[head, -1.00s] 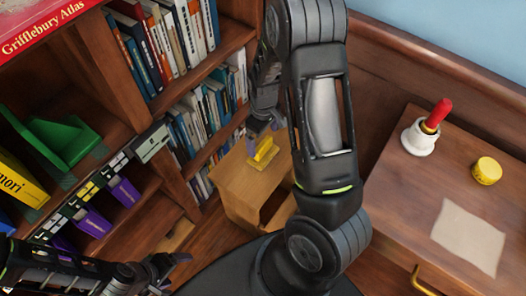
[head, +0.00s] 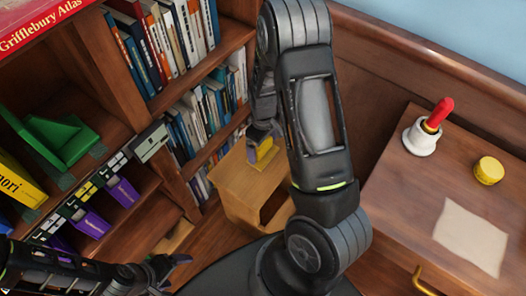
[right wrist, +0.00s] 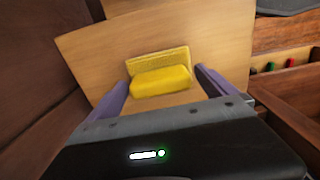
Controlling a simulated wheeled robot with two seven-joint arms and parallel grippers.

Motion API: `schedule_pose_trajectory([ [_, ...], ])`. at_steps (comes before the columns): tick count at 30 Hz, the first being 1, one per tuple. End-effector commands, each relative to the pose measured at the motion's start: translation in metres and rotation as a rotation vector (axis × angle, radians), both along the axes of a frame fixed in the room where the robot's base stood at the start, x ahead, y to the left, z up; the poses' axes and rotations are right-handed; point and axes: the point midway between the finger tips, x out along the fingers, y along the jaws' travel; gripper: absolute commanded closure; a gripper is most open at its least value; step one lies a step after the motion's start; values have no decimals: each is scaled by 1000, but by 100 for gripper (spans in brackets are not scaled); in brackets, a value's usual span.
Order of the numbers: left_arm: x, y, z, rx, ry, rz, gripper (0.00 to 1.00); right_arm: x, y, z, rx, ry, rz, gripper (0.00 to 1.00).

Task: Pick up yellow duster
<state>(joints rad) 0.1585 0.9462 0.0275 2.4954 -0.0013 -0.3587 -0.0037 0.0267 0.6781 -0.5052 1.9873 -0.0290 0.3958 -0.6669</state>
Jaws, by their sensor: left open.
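The yellow duster (head: 265,149) lies on the top of a small wooden stand. In the right wrist view the duster (right wrist: 162,80) shows a rounded upper part and a flat yellow part behind it. My right gripper (head: 262,133) is just above it, partly covering it in the head view. In the right wrist view its two purple fingers (right wrist: 163,92) are apart, one on each side of the duster, with gaps visible. My left gripper (head: 172,270) is open and empty at the lower left, near the bookcase shelves.
The small wooden stand (head: 238,185) is beside the bookcase (head: 135,110), which holds books, a green bookend (head: 65,140) and purple boxes. A wooden desk (head: 400,190) at right holds a red-handled bell (head: 420,138), a yellow round object (head: 489,171) and a paper sheet (head: 470,235).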

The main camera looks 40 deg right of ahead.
Motion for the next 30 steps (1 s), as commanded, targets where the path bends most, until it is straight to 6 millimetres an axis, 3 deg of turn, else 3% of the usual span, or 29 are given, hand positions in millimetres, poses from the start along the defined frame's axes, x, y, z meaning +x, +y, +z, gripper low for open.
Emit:
schedule_pose_trajectory([
  [25, 0, 0, 0, 0, 0, 0, 19, 0, 0, 0, 0, 0, 0, 74],
  [30, 0, 0, 0, 0, 0, 0, 19, 0, 0, 2, 0, -1, 0, 74],
])
